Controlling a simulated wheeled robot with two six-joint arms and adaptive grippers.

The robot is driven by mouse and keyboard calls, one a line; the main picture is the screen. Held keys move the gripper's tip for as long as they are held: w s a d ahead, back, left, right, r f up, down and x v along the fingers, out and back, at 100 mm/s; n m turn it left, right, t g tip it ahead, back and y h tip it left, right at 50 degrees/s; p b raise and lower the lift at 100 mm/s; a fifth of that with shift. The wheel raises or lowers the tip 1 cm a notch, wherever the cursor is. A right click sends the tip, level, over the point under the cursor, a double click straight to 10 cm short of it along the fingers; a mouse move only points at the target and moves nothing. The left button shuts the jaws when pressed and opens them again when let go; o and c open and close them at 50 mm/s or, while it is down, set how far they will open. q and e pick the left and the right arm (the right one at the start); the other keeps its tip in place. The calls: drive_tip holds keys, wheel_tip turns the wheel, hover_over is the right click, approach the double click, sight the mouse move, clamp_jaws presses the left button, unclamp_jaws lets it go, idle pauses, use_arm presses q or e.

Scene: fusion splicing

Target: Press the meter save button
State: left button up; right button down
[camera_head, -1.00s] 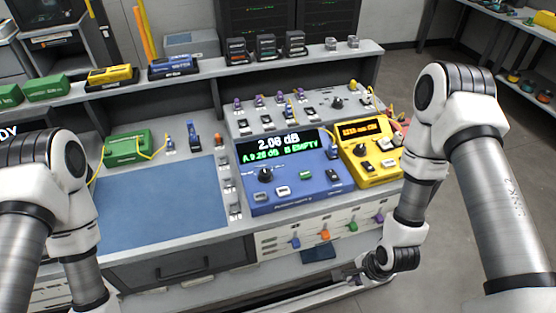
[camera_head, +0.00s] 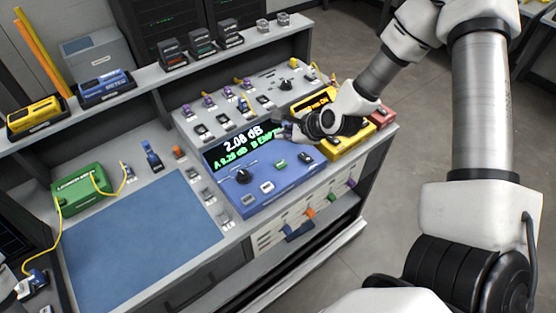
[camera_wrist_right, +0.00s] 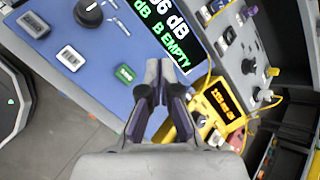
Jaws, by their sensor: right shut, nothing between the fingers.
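The meter (camera_head: 262,197) is a blue console on the bench with a lit display (camera_head: 236,148) that reads 2.08 dB, A 9.2-something dB and B EMPTY. My right gripper (camera_head: 284,128) is over the meter's right side by the display edge. In the wrist view its dark fingertips (camera_wrist_right: 160,66) are together and empty, apart from the green button in the picture. My left gripper does not show clearly.
A yellow device (camera_head: 345,137) adjoins the meter's right side, and a panel of switches and connectors (camera_head: 262,90) rises behind it. A blue mat (camera_head: 140,240) lies clear to the left. A green box (camera_head: 82,190) has a yellow cable. A shelf runs behind.

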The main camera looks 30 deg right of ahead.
sight(282, 165)
drive_tip(key=f+b, duration=0.4)
drive_tip(key=f, duration=0.1)
drive_tip(key=f+b, duration=0.2)
drive_tip(key=f, duration=0.1)
drive_tip(key=shift+w+a+f, duration=0.2)
drive_tip(key=shift+a+f, duration=0.05)
drive_tip(key=shift+f+b, duration=0.3)
drive_tip(key=shift+b, duration=0.2)
idle(0.9)
drive_tip(key=shift+f+b, duration=0.4)
drive_tip(key=shift+b, duration=0.15)
drive_tip(key=shift+f+b, duration=0.45)
drive_tip(key=shift+b, duration=0.15)
idle(0.5)
drive_tip(key=shift+r, duration=0.15)
drive_tip(key=shift+r+p, duration=0.6)
drive_tip(key=shift+r, duration=0.15)
